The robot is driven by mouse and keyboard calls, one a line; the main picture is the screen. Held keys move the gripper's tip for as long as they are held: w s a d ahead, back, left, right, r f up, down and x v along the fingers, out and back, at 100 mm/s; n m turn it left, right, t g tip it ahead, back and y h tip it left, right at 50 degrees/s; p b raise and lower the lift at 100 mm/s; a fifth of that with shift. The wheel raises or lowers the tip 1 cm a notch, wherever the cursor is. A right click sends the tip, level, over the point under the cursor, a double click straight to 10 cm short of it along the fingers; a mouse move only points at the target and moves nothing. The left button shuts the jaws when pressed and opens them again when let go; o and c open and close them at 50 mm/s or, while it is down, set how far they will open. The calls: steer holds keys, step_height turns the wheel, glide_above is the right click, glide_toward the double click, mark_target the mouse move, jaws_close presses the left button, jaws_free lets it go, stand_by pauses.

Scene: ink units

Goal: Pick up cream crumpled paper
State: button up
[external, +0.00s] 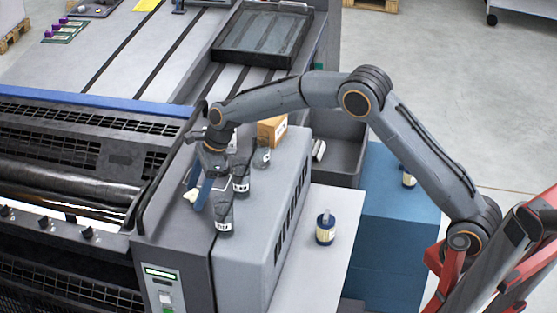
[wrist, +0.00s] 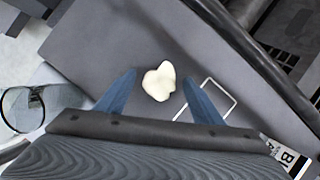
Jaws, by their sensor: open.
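The cream crumpled paper (wrist: 158,82) lies on the grey machine top, between and just beyond my fingertips in the wrist view. In the external view the paper (external: 189,197) shows as a small pale lump beside the blue fingers, near the left edge of the machine top. My gripper (wrist: 158,92) is open, with its two blue fingers apart on either side of the paper. In the external view my gripper (external: 199,193) points down at the machine top. Whether the fingers touch the paper cannot be told.
Several dark labelled jars, one of them here (external: 224,215), stand close right of my gripper. An orange-brown box (external: 272,131) stands behind them. A white rectangular outline (wrist: 212,100) lies by the right finger. A clear round vessel (wrist: 30,106) is at the left in the wrist view.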

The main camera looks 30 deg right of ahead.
steer(key=c, duration=1.2)
steer(key=shift+o, duration=0.2)
